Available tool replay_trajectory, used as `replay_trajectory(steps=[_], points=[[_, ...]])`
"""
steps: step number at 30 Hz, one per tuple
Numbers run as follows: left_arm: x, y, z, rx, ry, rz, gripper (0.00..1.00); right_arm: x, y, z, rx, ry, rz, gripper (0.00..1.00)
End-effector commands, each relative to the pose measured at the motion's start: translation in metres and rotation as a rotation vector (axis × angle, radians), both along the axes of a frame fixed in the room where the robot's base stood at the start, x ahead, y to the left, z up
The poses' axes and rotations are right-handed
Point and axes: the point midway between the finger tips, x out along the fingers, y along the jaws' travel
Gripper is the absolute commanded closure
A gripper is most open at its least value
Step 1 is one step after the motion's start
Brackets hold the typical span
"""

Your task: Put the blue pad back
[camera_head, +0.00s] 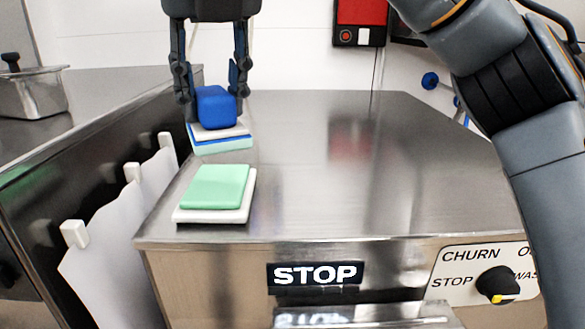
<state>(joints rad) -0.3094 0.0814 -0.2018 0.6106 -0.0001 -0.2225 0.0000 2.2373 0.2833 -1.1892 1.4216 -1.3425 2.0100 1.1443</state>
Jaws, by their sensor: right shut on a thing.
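My right gripper (212,90) comes down from the top of the head view, its two fingers closed on the sides of a rounded blue block, the blue pad (216,107). Directly below the pad is a low stack with a white top layer (222,131), a thin blue band (222,139) and a pale green lower layer (225,147). I cannot tell whether the pad touches the white layer. Nearer the front, a mint green pad (215,186) lies on a white base (213,215). My left gripper is not in view.
The steel machine top (340,180) is clear to the right of the pads. Its front has a STOP sign (315,274) and a knob (497,285). White sheets hang from clips (75,233) along the left gap. A steel pan (34,93) stands on the left counter.

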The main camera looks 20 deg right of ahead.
Motion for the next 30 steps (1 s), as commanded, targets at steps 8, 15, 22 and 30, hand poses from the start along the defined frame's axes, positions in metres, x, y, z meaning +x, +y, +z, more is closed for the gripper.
replay_trajectory(steps=[8, 15, 22, 30], points=[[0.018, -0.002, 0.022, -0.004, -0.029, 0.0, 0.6, 0.01, -0.063, -0.039, -0.001, 0.005, 0.001, 0.92], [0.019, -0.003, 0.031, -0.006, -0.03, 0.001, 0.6, 0.014, -0.088, -0.068, -0.001, 0.0, -0.002, 0.92], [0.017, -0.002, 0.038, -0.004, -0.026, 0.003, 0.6, 0.016, -0.096, -0.09, -0.002, 0.002, 0.0, 0.92], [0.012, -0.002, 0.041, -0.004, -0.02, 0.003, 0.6, 0.015, -0.095, -0.11, 0.0, -0.002, 0.0, 0.92]])
